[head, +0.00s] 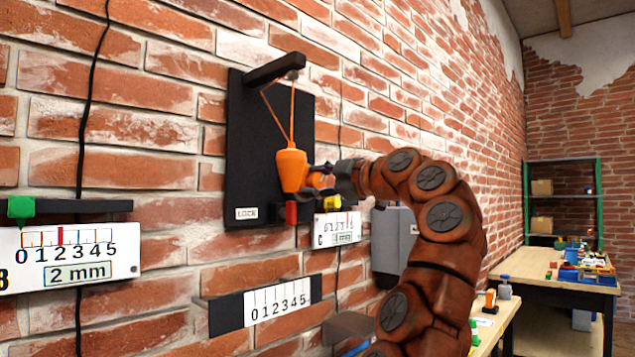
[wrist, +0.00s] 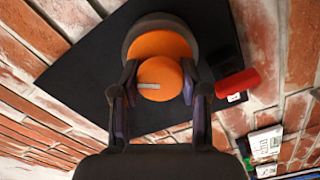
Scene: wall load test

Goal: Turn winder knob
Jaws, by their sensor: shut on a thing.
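The winder knob (wrist: 160,70) is a round orange disc with a short grey mark on its face, in front of a larger orange disc with a dark rim. In the head view a small orange part of the knob (head: 319,181) shows beside my gripper (head: 327,180). In the wrist view my gripper (wrist: 160,86) has one finger on each side of the knob and is shut on it. An orange tapered body (head: 291,168) hangs on two orange cords from a black bracket (head: 274,69). A red block (head: 291,213) sits below, near a LOCK label (head: 247,213).
A black backing board (head: 249,150) is on the brick wall. Numbered scales stand at left (head: 70,255) and below (head: 277,301). A grey box (head: 393,245) is behind my arm. Workbenches (head: 555,268) and a green shelf (head: 563,198) are at right.

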